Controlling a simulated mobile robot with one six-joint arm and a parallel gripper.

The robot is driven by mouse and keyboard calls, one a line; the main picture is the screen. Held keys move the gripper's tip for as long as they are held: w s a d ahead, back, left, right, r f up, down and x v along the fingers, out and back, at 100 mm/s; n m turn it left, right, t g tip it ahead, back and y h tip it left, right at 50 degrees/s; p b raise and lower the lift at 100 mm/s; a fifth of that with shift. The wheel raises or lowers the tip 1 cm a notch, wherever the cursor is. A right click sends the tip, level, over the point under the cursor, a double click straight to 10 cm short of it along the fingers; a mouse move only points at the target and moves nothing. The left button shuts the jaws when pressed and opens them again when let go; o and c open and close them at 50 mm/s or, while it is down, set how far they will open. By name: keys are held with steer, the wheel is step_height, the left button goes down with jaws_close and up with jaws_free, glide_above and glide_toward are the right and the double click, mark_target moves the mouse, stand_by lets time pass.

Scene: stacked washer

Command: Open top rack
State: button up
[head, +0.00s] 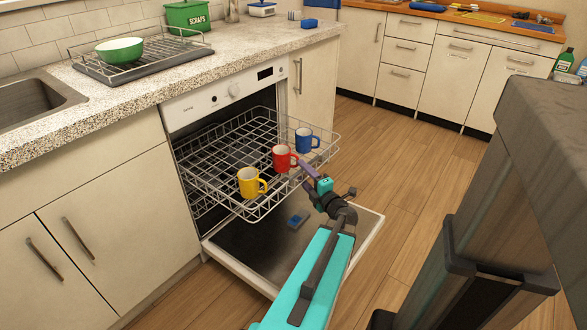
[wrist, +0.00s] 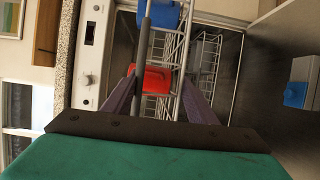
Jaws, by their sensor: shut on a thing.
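The top rack (head: 222,150) is a wire basket standing well out of the dishwasher (head: 222,97), above its lowered door. A yellow mug (head: 250,183), a red mug (head: 284,158) and a blue mug (head: 306,141) stand along its front side. My gripper (head: 305,168) is at the rack's front edge beside the red mug, shut on the rack's front rail. In the wrist view, the fingers (wrist: 158,85) lie either side of the rail (wrist: 142,55), with the red mug (wrist: 154,78) just beyond. The exact contact is partly hidden.
The open door (head: 345,235) lies below the rack, with a small blue item (head: 297,221) on it. The counter (head: 150,85) above holds a drying rack (head: 135,67) with a green bowl (head: 120,50). Wooden floor (head: 400,165) is clear to the right.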

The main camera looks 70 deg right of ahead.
steer(key=shift+s+r, duration=0.2)
steer(key=shift+s, duration=0.3)
steer(key=shift+s+r, duration=0.15)
steer(key=shift+s, duration=0.3)
steer(key=o, duration=1.3)
steer(key=shift+o, duration=0.4)
steer(key=shift+w+a+f, duration=0.1)
steer(key=shift+a, duration=0.05)
steer(key=shift+a, duration=0.15)
steer(key=p+v, duration=0.6)
steer(key=v, duration=0.7)
steer(key=shift+s+p, duration=0.3)
steer(key=shift+p, duration=0.1)
